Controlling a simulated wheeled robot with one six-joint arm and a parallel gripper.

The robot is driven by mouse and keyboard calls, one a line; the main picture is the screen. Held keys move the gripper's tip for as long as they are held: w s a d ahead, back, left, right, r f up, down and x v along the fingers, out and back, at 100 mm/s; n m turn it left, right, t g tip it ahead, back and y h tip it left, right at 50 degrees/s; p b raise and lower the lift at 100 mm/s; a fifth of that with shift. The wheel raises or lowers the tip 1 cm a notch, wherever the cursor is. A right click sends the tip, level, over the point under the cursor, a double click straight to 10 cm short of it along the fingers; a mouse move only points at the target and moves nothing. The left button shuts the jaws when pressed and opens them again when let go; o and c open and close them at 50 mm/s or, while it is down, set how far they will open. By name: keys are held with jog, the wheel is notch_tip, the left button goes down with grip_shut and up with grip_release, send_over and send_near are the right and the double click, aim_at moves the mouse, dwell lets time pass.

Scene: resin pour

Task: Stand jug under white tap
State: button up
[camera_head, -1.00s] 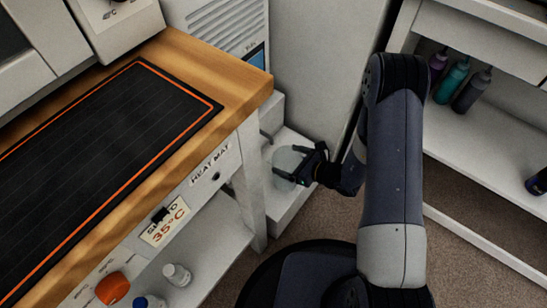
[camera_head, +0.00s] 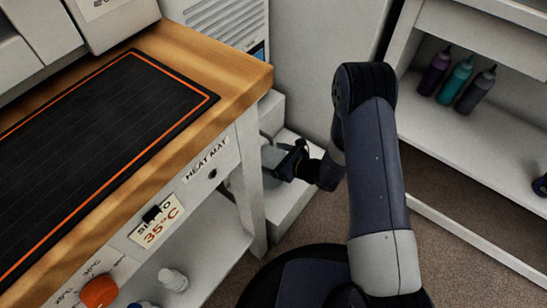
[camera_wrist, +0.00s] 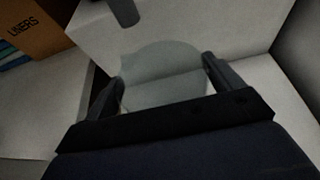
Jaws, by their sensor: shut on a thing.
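The jug (camera_head: 271,158) is a clear, pale vessel, low beside the bench leg in the head view and partly hidden by the bench and my gripper. My gripper (camera_head: 283,163) is shut on it. In the wrist view the jug (camera_wrist: 165,78) sits between the two fingers of my gripper (camera_wrist: 163,88). A dark grey spout (camera_wrist: 125,12) hangs from above, just beyond the jug and to its left in that view. I cannot tell whether it is the white tap, or whether the jug touches the white surface below.
The wooden bench with its heat mat (camera_head: 100,150) overhangs on the left, and its white leg (camera_head: 249,190) stands close to my gripper. A white step-like base (camera_head: 290,190) lies below. Several bottles (camera_head: 457,80) stand on the right shelf. A cardboard box (camera_wrist: 38,28) shows in the wrist view.

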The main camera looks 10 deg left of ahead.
jog(key=shift+f, duration=0.2)
jog(key=o, duration=1.1)
jog(key=shift+r, duration=0.1)
jog(key=p+v, duration=0.3)
jog(key=v, duration=0.9)
jog(key=shift+s+r, duration=0.1)
jog(key=shift+r, duration=0.05)
